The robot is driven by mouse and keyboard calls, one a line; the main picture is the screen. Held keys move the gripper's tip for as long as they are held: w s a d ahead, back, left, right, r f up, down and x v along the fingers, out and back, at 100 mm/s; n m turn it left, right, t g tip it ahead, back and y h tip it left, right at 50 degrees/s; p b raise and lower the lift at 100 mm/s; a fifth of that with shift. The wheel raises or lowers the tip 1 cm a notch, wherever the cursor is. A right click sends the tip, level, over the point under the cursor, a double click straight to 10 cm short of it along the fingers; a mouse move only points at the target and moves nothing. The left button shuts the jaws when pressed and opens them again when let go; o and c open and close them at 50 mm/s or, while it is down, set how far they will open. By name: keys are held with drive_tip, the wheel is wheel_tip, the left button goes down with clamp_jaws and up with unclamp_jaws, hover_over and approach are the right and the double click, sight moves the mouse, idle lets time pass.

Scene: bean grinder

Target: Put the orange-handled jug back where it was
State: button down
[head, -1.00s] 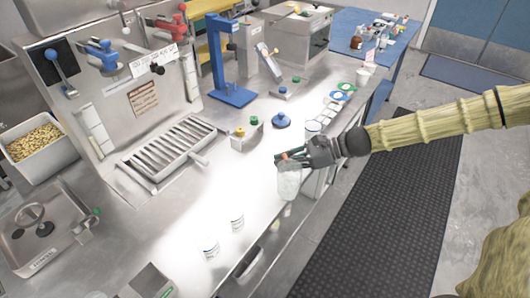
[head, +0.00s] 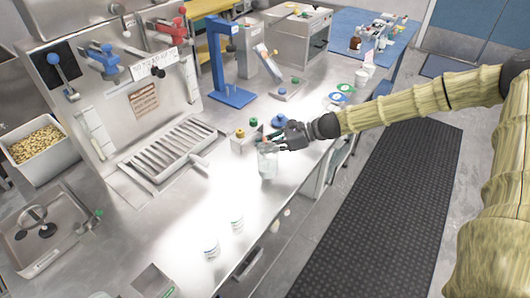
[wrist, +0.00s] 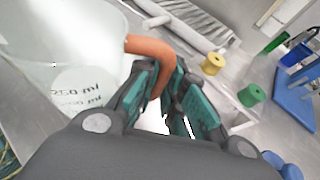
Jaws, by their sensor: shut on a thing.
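The jug (head: 267,163) is clear with an orange handle. In the head view it hangs from my gripper (head: 276,140) at or just above the steel counter; I cannot tell whether its base touches. In the wrist view the jug (wrist: 75,60) fills the upper left and shows "250 ml" markings. Its orange handle (wrist: 150,47) curves down between the green-padded fingers of my gripper (wrist: 172,105), which are shut on it. The jug looks about upright in the head view.
A slotted drain tray (head: 170,150) lies left of the jug. Yellow and green knobs (head: 246,128) and a blue stand (head: 225,70) are behind it. The counter between is clear.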

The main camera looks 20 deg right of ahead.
sight(265, 152)
drive_tip(key=shift+f+p, duration=0.45)
drive_tip(key=shift+f, duration=1.3)
drive_tip(key=shift+f, duration=0.15)
drive_tip(key=c, duration=1.5)
unclamp_jaws()
drive_tip(key=shift+r, duration=0.2)
drive_tip(key=b+v, duration=0.1)
drive_tip(key=v, duration=1.1)
